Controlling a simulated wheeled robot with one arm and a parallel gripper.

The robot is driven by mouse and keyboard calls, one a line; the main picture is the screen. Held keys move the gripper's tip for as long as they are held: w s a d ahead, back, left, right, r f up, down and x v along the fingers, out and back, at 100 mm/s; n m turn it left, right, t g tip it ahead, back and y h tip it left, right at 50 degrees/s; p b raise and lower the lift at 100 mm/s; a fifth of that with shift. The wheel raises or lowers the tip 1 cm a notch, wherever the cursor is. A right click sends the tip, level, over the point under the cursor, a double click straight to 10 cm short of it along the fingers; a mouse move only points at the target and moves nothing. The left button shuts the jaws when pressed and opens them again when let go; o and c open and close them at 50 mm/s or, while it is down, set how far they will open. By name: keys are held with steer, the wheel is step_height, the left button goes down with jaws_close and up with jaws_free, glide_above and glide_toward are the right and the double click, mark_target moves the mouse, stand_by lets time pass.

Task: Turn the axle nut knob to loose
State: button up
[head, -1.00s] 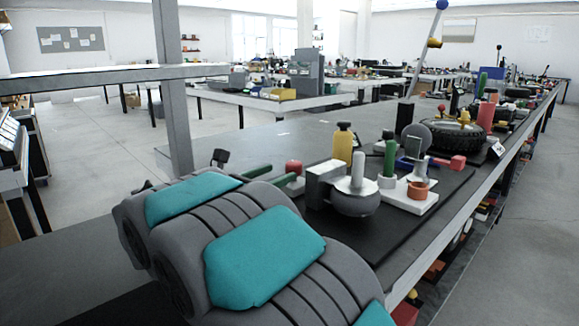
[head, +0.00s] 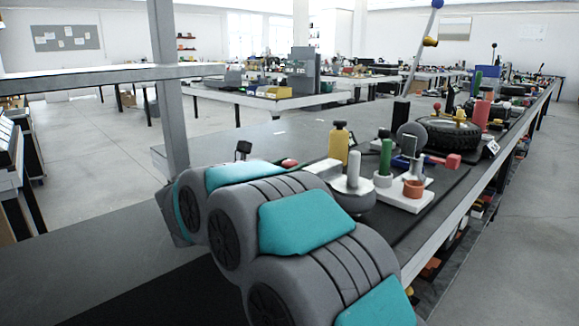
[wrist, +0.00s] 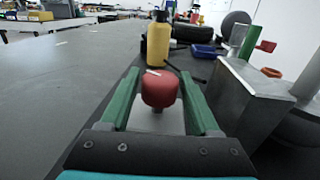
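A red knob (wrist: 160,90), which I take to be the axle nut knob, stands over a pale grey plate in the wrist view. A small pale mark shows at its top. My gripper (wrist: 160,85) is open, with one green finger on each side of the knob and a narrow gap seen at both sides. I cannot tell whether the fingertips reach past it. In the head view only the top of the red knob (head: 290,162) shows behind my arm. My gripper is hidden there.
A yellow bottle (head: 338,145) stands behind the knob. A grey block with a round base and upright post (head: 353,170) is close on the right. A white base with green and orange parts (head: 405,195) and a tyre (head: 452,135) are farther along. The bench left is clear.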

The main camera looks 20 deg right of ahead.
jaws_close()
steer(key=shift+s+d+n+t+y, duration=0.1)
steer(key=shift+d+n+t+y, duration=0.05)
steer(key=shift+n+t+y, duration=0.55)
steer(key=shift+t, duration=0.4)
steer(key=shift+f+n+t+y+b, duration=0.15)
steer(key=shift+n+t+y+b, duration=0.55)
steer(key=shift+n+t+b, duration=0.25)
steer(key=shift+f+t+b, duration=0.1)
steer(key=shift+t+b, duration=0.15)
steer(key=shift+b, duration=0.15)
steer(key=n+t+y+b, duration=0.1)
steer(key=b, duration=0.1)
steer(key=shift+y+b, duration=0.3)
steer(key=shift+b, duration=0.05)
steer(key=shift+r+n+t+y+b, duration=0.2)
steer(key=shift+n+t+y+b, duration=0.55)
steer(key=shift+b, duration=1.4)
